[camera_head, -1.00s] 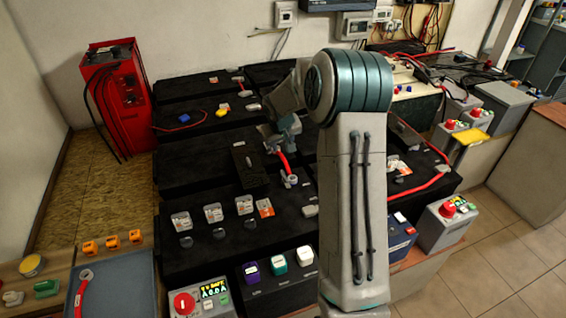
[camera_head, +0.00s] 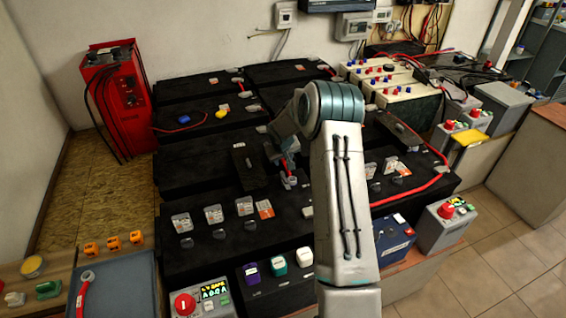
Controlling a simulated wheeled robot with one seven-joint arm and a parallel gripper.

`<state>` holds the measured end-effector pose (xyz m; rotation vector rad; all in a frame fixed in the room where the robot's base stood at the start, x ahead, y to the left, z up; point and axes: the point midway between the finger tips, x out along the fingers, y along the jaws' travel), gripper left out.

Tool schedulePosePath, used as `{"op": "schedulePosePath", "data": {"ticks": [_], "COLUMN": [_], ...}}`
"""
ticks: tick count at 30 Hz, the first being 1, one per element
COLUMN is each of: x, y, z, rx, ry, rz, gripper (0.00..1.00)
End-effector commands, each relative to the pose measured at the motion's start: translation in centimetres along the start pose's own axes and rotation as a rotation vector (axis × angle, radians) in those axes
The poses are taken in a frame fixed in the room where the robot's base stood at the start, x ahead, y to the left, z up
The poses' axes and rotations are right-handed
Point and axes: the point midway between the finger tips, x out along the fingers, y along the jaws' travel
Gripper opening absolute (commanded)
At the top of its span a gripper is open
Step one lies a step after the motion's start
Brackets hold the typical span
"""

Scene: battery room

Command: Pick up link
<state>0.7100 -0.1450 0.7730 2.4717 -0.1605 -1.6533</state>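A short red link (camera_head: 291,171) with a grey lug at its near end lies among the black batteries in the middle. My gripper (camera_head: 282,158) is down at this link, pointing downward, and hides its far part. I cannot tell whether the fingers touch the link or are closed on it. Another red link (camera_head: 82,296) with a round grey lug lies on the blue-grey mat (camera_head: 125,285) at the lower left, well away from my gripper.
Black batteries (camera_head: 190,130) fill the bench around my gripper. A long red cable (camera_head: 425,190) runs along the right batteries. Purple, teal and white capped items (camera_head: 278,263) and a device with a red knob (camera_head: 200,300) stand in front. A red charger (camera_head: 120,95) stands back left.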

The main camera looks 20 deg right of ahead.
Motion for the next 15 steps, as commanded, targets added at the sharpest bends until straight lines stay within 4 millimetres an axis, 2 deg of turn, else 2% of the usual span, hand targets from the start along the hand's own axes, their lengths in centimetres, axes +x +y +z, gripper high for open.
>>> {"op": "schedulePosePath", "data": {"ticks": [3, 10, 11, 15], "x": [0.72, 0.83, 0.83, 0.82], "y": [0.01, 0.02, 0.02, 0.02], "z": [-0.02, -0.02, -0.02, -0.01], "rx": [0.0, 0.0, 0.0, 0.0], "ry": [0.0, 0.001, 0.001, 0.001], "rz": [0.0, 0.001, 0.001, 0.001], "gripper": [0.39, 0.39, 0.37, 0.0]}}
